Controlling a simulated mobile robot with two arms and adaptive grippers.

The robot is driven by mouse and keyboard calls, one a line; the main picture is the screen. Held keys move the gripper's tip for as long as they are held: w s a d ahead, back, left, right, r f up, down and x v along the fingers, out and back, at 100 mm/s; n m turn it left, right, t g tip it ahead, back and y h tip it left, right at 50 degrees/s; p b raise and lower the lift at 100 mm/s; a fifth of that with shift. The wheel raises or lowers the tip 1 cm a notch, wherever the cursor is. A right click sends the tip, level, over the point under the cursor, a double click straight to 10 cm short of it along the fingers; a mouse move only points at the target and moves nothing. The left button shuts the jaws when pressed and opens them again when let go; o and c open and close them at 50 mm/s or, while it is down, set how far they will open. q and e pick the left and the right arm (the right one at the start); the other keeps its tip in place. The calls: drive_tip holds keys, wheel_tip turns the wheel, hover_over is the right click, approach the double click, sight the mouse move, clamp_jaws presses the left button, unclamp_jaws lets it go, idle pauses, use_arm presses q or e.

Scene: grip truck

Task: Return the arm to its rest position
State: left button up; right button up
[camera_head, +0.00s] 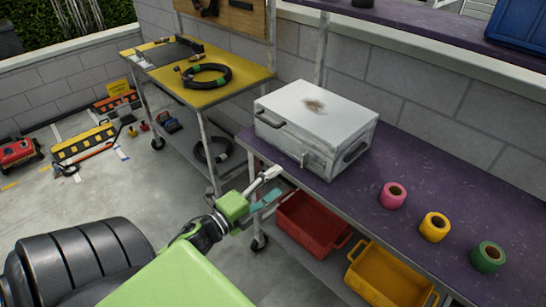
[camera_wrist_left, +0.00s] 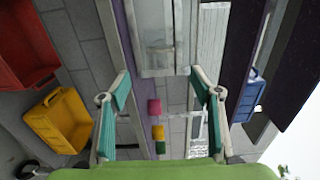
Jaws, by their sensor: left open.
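My left gripper (camera_head: 272,184) is open and empty, in front of the left end of the purple bench in the head view. Its green-padded fingers stand wide apart in the left wrist view (camera_wrist_left: 160,80), with nothing between them. My left arm comes in from the lower left of the head view with a green and black wrist. The gripper is near the white metal box (camera_head: 318,108), and I see no contact with it. The box also shows in the left wrist view (camera_wrist_left: 160,25). My right gripper is not in view.
The purple bench (camera_head: 440,180) carries pink (camera_head: 393,195), yellow (camera_head: 434,227) and green tape rolls (camera_head: 488,257). Red (camera_head: 305,228) and yellow crates (camera_head: 390,280) sit on its lower shelf. A yellow cart (camera_head: 215,92) stands behind. Tools lie on the floor at left.

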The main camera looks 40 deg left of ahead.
use_arm(q)
drive_tip(key=s+d+f+n+g+y, duration=0.1)
drive_tip(key=s+f+n+g, duration=0.25)
drive_tip(key=f, duration=0.75)
drive_tip(key=s+f+n+g+y, duration=0.1)
drive_tip(key=s+f+n+g, duration=0.2)
drive_tip(key=f, duration=0.9)
drive_tip(key=s+d+f+n+g+y, duration=0.1)
drive_tip(key=s+f+n, duration=0.35)
drive_tip(key=f, duration=0.65)
drive_tip(key=s+d+f+n+g, duration=0.2)
drive_tip(key=s+f, duration=0.4)
drive_tip(key=s, duration=0.3)
drive_tip(key=s+d+f+n+g+h, duration=0.1)
drive_tip(key=s+d+f+g, duration=0.3)
drive_tip(key=s, duration=0.6)
drive_tip(key=s+d+f+n+g, duration=0.2)
drive_tip(key=s+d+f, duration=0.4)
drive_tip(key=s+f, duration=0.3)
drive_tip(key=shift+s+d+n+g, duration=0.3)
drive_tip(key=shift+s+d+g, duration=0.1)
drive_tip(key=shift+g, duration=0.35)
drive_tip(key=shift+w, duration=0.1)
